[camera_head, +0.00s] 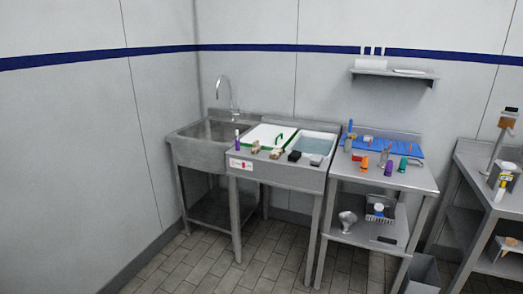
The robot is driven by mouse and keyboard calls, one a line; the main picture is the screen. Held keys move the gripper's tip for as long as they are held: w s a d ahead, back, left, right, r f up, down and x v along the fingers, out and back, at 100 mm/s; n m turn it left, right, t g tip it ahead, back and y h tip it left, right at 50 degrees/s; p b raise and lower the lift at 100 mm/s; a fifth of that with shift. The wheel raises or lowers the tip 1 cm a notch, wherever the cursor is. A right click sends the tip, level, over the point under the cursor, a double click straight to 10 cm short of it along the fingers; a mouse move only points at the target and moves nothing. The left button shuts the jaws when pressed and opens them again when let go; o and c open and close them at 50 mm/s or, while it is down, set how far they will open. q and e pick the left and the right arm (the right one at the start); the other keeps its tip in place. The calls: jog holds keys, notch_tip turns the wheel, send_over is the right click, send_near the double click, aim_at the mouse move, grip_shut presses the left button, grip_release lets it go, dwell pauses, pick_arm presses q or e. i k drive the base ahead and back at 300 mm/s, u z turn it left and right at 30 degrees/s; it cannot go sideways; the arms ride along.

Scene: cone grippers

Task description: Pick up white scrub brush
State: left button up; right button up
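I cannot pick out a white scrub brush for sure at this size. Small brush-like blocks lie along the front ledge of the sink unit (287,178): a tan one (256,147), a brown one (276,154), a black one (294,156) and a dark one (315,159). A small white and blue item (379,209) sits in or against a dark rack on the lower shelf of the steel table; what it is, I cannot tell. Neither of my grippers is in view.
The sink unit has an empty left basin (210,131), a white board with green edging (268,135) and a water-filled basin (314,145). The steel table (345,172) holds a blue mat (385,144) and several coloured tools. Another bench (480,165) stands right. Tiled floor (195,265) is clear in front.

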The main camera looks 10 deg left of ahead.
aim_at(256, 148)
jog(key=u, duration=0.15)
jog(key=i, duration=1.75)
jog(key=z, duration=0.15)
